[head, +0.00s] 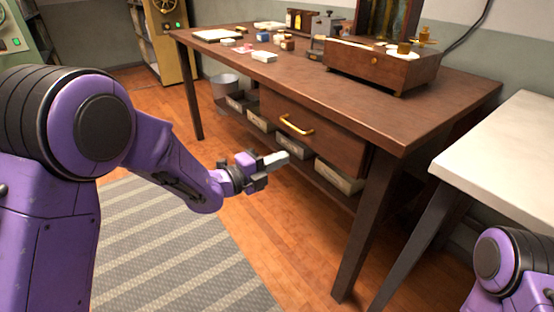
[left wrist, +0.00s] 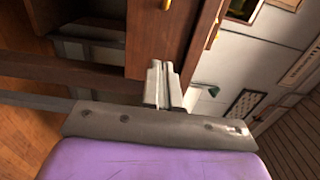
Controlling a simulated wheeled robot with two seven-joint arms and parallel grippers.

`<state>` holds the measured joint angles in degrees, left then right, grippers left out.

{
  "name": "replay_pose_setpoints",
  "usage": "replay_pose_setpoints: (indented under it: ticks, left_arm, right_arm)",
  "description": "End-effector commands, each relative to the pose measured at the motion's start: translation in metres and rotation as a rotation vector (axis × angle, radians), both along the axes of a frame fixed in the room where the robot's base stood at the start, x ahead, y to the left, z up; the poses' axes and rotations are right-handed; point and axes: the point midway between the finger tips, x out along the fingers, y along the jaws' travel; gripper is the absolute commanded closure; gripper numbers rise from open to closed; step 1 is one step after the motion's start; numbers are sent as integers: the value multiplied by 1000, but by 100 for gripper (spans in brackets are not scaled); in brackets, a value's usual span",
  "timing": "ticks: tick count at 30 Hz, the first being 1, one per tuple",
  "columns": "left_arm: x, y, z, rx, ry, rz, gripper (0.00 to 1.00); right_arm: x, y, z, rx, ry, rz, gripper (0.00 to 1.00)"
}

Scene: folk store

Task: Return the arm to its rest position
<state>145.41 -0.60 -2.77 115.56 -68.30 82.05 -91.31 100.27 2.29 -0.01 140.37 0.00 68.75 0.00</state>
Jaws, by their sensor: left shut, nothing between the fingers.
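My left arm comes in from the left of the head view, and its gripper (head: 276,159) is held in front of the wooden desk (head: 400,110), below the level of the desktop. The gripper is shut and empty. In the left wrist view its two fingers (left wrist: 164,82) lie together, with a drawer front behind them. A closed-looking drawer with a brass handle (head: 297,125) is just beyond the gripper in the head view. Whether the fingers touch the desk cannot be told. Only a purple joint of my right arm shows at the lower right; its gripper is out of view.
Small boxes and a wooden instrument (head: 380,65) stand on the desktop. Boxes (head: 338,176) sit on the low shelf beneath. A white-topped table (head: 510,150) stands at the right. A grey striped rug (head: 170,250) and open floor lie in front.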

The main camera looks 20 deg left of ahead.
Motion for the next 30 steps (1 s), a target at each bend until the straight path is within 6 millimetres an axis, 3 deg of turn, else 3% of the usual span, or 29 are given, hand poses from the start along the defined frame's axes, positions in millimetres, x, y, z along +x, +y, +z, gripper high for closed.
replay_pose_setpoints:
  ticks: [4, 7, 8, 11, 15, 18, 21, 24, 30]
  left_arm:
    - [-1, 5, -1, -133, 112, 22, 100]
    - [2, 28, -16, -469, 354, 176, 100]
    - [-1, 39, -32, -607, 452, 252, 100]
    - [-30, 76, -115, -1036, 751, 547, 100]
    - [-100, 114, -216, -1424, 956, 944, 100]
    - [-162, 134, -272, -1591, 1008, 1218, 100]
    - [-221, 148, -309, -1663, 1014, 1446, 100]
    - [-274, 157, -334, -1655, 1015, 1626, 100]
    - [-369, 161, -370, -1517, 1079, 1878, 100]
  right_arm:
    - [0, 0, 0, 0, 0, 0, 57]
    - [0, 0, 0, 0, 0, 0, 57]
    - [0, 0, 0, 0, 0, 0, 57]
    - [0, 0, 0, 0, 0, 0, 57]
    - [0, 0, 0, 0, 0, 0, 57]
    - [0, 0, 0, 0, 0, 0, 57]
    - [0, 0, 0, 0, 0, 0, 57]
    - [0, 0, 0, 0, 0, 0, 57]
    - [0, 0, 0, 0, 0, 0, 57]
